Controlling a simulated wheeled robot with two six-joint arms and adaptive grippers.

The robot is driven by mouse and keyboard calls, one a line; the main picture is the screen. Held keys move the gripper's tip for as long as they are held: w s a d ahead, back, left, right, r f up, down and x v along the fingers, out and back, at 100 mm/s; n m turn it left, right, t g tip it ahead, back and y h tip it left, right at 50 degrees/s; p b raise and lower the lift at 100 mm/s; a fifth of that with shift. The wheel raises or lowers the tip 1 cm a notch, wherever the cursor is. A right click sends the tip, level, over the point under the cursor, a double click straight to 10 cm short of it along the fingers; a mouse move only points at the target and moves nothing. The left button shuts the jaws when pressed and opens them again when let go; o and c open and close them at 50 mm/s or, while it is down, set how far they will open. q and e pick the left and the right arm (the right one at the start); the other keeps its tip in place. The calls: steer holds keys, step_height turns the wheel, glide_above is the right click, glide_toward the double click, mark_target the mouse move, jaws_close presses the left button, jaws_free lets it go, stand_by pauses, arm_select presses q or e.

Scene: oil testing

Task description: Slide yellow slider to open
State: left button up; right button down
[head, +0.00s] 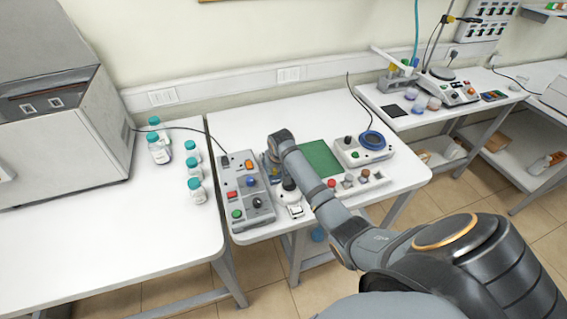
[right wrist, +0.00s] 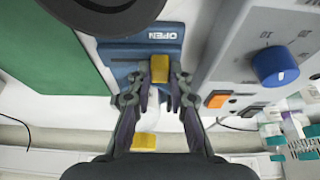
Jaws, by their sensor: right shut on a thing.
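The yellow slider (right wrist: 160,68) sits on a blue device (right wrist: 127,58) marked "OPEN" in the right wrist view. My right gripper (right wrist: 160,88) is shut on the yellow slider, with one finger on each side of it. In the head view my right arm reaches over the middle table, and its wrist hides the slider and most of the blue device. My left gripper is not in view.
A grey control box (head: 246,190) with coloured buttons and a blue knob stands close left of my wrist. A green mat (head: 321,158) lies to the right, with a grey device (head: 364,152) beyond it. Teal-capped bottles (head: 195,170) stand on the left table.

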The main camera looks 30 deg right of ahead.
steer(key=shift+a, duration=0.25)
steer(key=shift+d, duration=0.1)
steer(key=c, duration=1.6)
jaws_free()
steer(key=shift+c, duration=0.2)
steer(key=o, duration=0.4)
steer(key=shift+w+a, duration=0.1)
steer(key=shift+a, duration=0.1)
steer(key=shift+d, duration=0.1)
steer(key=shift+r, duration=0.25)
steer(key=v, duration=1.1)
steer(key=shift+s+r, duration=0.2)
steer(key=shift+s, duration=0.1)
